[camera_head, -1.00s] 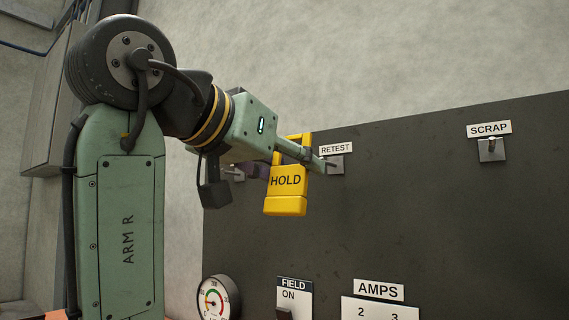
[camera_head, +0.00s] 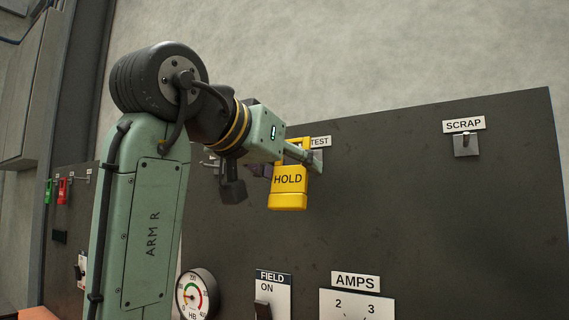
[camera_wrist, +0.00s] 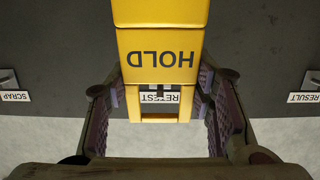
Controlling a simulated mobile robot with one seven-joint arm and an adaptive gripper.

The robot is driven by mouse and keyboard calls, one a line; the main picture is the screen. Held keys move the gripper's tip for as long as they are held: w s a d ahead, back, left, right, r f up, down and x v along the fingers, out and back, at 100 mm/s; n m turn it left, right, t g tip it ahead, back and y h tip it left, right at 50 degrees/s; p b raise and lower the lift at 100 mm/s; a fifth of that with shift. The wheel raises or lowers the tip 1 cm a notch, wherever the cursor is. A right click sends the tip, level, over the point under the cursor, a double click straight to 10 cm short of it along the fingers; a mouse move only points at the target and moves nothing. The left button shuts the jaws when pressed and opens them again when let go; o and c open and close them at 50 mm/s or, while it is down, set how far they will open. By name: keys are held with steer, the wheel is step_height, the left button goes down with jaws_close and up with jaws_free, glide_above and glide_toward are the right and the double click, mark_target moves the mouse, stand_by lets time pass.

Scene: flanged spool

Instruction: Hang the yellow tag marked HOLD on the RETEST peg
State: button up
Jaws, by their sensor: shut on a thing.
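The yellow tag marked HOLD (camera_head: 288,180) hangs upright from my gripper (camera_head: 297,152) in front of the dark panel. In the wrist view the tag (camera_wrist: 160,55) appears upside down between the two fingers of my gripper (camera_wrist: 160,105), which is shut on it. The RETEST label (camera_head: 320,141) is partly covered by my gripper in the head view. In the wrist view the RETEST label (camera_wrist: 160,97) shows through the opening of the tag's loop, with a dark peg-like shape in front of it. I cannot tell whether the peg passes through the loop.
The SCRAP peg (camera_head: 465,142) is to the right, under its label. The RESULT label (camera_wrist: 306,98) shows in the wrist view. Red (camera_head: 62,190) and green (camera_head: 48,190) tags hang at far left. A gauge (camera_head: 196,294), FIELD switch plate (camera_head: 273,297) and AMPS plate (camera_head: 356,303) are below.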

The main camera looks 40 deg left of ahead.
steer(key=shift+r+x, duration=0.15)
steer(key=shift+x, duration=0.6)
steer(key=shift+r+x, duration=0.15)
steer(key=shift+x, duration=0.6)
steer(key=shift+w+f, duration=0.4)
steer(key=shift+w, duration=0.35)
steer(key=o, duration=1.1)
glide_toward(315, 180)
steer(key=v, duration=0.6)
steer(key=shift+s, duration=0.1)
